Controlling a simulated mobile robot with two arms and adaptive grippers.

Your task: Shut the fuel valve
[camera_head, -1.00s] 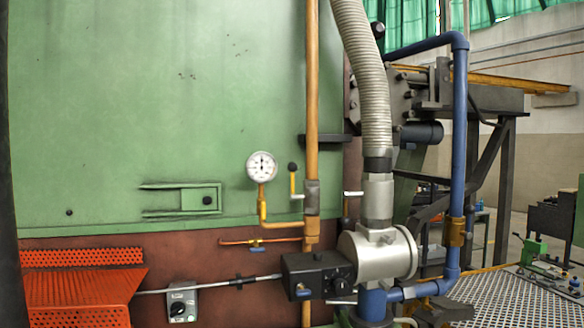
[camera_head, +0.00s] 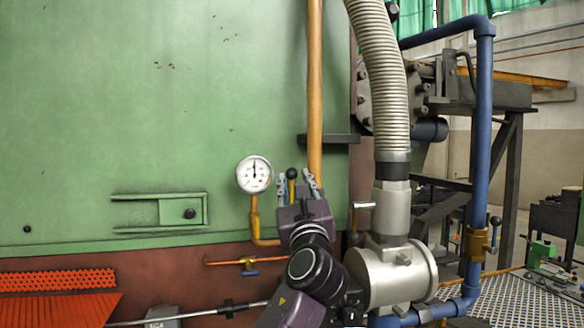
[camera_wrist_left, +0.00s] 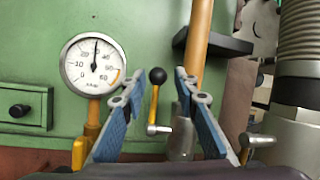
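The valve lever is yellow with a round black knob (camera_head: 292,173). It stands upright next to the orange vertical pipe (camera_head: 314,90). No label shows to mark it as the fuel valve. In the left wrist view the knob (camera_wrist_left: 157,76) is seen between my finger pads, with the yellow stem below it. My left gripper (camera_head: 297,180) is open in front of the lever, its blue-padded fingers on either side in view. I cannot tell whether they touch it. My arm hides the valve's lower body in the head view. My right gripper is not in view.
A pressure gauge (camera_head: 254,175) sits just left of the lever on a yellow pipe. A dark bracket (camera_head: 328,138) juts out above. A ribbed hose (camera_head: 380,80), a silver housing (camera_head: 390,275) and a blue pipe (camera_head: 483,150) stand to the right. The green panel (camera_head: 150,100) is mostly flat.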

